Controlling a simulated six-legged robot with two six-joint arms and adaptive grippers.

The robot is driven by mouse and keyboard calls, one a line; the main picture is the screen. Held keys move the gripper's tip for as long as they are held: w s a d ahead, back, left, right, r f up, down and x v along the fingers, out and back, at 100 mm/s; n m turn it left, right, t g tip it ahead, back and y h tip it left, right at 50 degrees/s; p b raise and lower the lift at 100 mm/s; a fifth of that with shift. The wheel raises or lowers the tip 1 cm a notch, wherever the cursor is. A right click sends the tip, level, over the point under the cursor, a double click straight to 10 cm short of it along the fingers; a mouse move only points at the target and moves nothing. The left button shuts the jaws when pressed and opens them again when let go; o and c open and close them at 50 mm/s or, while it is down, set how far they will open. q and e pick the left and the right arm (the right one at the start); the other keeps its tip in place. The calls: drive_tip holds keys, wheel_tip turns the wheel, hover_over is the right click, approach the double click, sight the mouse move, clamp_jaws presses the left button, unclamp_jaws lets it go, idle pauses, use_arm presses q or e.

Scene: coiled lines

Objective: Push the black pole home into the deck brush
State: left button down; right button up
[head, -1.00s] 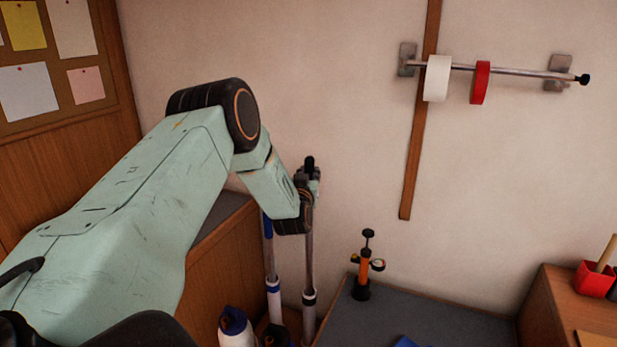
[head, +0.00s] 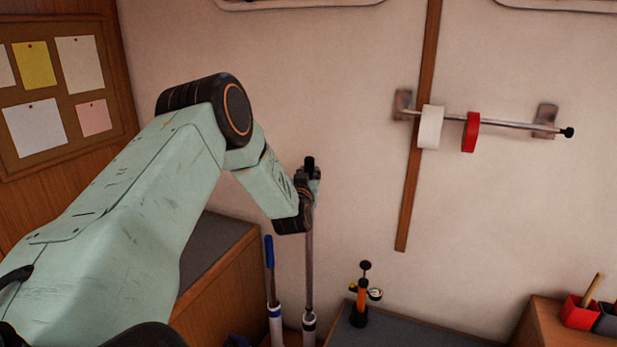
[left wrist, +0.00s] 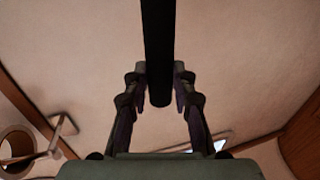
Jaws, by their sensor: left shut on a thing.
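The black pole has a black grip (head: 310,162) at its top and a grey shaft (head: 309,265) that stands nearly upright. My left gripper (head: 308,184) is shut on the black grip, which also shows between the fingers in the left wrist view (left wrist: 158,50). The shaft runs down to a black and white collar (head: 309,322) near the bottom edge. The deck brush below is cut off by the picture edge, so I cannot tell how deep the pole sits. My right gripper is not in view.
A blue-handled pole (head: 269,252) stands just left in its own white collar (head: 275,318). A wooden cabinet (head: 215,290) is at the left. An orange pump (head: 362,297) stands on a grey top at the right. The wall rail (head: 500,123) holds two tape rolls.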

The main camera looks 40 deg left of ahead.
use_arm(q)
drive_tip(key=shift+r, duration=0.7)
